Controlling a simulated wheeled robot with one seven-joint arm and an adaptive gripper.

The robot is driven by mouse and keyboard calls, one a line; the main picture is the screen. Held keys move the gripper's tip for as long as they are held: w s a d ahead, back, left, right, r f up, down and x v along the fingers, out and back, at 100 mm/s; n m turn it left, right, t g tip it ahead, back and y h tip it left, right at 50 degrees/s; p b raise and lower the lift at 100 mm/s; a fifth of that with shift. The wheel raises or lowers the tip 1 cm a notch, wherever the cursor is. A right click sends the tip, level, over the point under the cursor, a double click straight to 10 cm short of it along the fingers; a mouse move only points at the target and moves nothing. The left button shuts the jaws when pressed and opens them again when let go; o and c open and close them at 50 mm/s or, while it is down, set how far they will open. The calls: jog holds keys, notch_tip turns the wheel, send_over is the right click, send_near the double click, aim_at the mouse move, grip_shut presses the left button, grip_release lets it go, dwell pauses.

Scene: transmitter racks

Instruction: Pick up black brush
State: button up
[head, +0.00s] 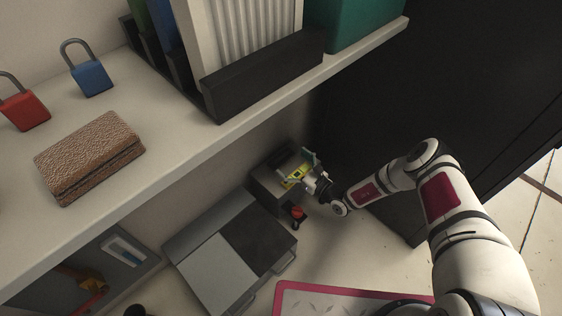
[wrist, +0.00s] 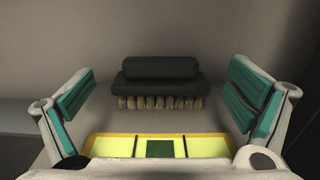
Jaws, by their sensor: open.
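The black brush (wrist: 160,81) shows in the wrist view, ahead of my gripper and near the middle. It has a dark block-like back and a row of tan bristle tufts along its lower edge. My gripper (wrist: 160,108) is open, with one teal-padded finger on each side of the picture and the brush between them in view, apart from both. In the head view my gripper (head: 299,172) is low down, over a small dark box beside the wall. I cannot clearly make out the brush there.
A shelf (head: 178,150) above holds a brown wallet (head: 90,158), a blue padlock (head: 91,76), a red padlock (head: 24,108) and a black file holder (head: 262,75). Below are a grey-and-black case (head: 215,240) and a red-handled item (head: 297,213). A black cabinet (head: 450,80) stands right.

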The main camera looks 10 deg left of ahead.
aim_at(281, 154)
jog(key=shift+b+x, duration=1.55)
jog(key=shift+x, duration=1.2)
jog(key=shift+c, duration=0.3)
jog(key=c, duration=1.3)
jog(key=shift+c, duration=0.2)
